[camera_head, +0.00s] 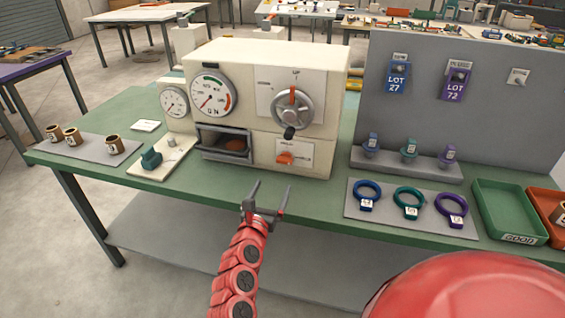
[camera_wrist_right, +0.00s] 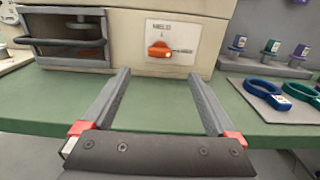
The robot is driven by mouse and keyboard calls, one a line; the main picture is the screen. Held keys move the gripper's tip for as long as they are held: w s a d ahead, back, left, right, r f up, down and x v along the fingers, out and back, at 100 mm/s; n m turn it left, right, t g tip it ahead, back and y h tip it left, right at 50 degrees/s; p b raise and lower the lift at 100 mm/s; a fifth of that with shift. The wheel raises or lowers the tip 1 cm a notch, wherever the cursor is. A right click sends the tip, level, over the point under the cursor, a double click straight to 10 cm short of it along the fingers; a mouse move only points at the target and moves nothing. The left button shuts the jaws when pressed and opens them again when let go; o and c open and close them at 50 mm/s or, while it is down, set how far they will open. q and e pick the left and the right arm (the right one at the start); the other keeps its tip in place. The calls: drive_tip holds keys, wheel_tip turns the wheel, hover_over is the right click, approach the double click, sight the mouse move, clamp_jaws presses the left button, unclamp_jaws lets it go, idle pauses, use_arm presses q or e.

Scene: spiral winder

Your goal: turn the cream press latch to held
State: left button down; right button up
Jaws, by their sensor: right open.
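The cream press (camera_head: 258,75) stands on the green bench, with two dial gauges, a handwheel and an open-fronted chamber holding an orange-brown piece. Its orange latch (camera_head: 285,158) sits on a white label plate low on the right of the front. In the right wrist view the latch (camera_wrist_right: 160,50) points sideways to the right, along a mark on the plate; the lettering is too small to read surely. My right gripper (camera_head: 270,184) is open and empty in front of the bench edge, below the latch and apart from it. My left gripper is not in view.
The handwheel (camera_head: 291,107) juts out above the latch. Left are a teal block on a cream plate (camera_head: 158,162) and brown cups (camera_head: 72,136). Right are coloured rings (camera_head: 408,202), a grey panel (camera_head: 440,125) and a green tray (camera_head: 505,212). The bench front below the latch is clear.

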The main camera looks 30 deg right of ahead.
sight(283, 162)
drive_tip(key=p+x, duration=0.1)
drive_tip(key=x, duration=1)
drive_tip(key=shift+w+d+p, duration=0.2)
drive_tip(key=shift+d+p, duration=0.1)
drive_tip(key=shift+w+d, duration=0.3)
drive_tip(key=shift+d, duration=0.05)
drive_tip(key=c, duration=1.4)
drive_tip(key=shift+o, duration=0.2)
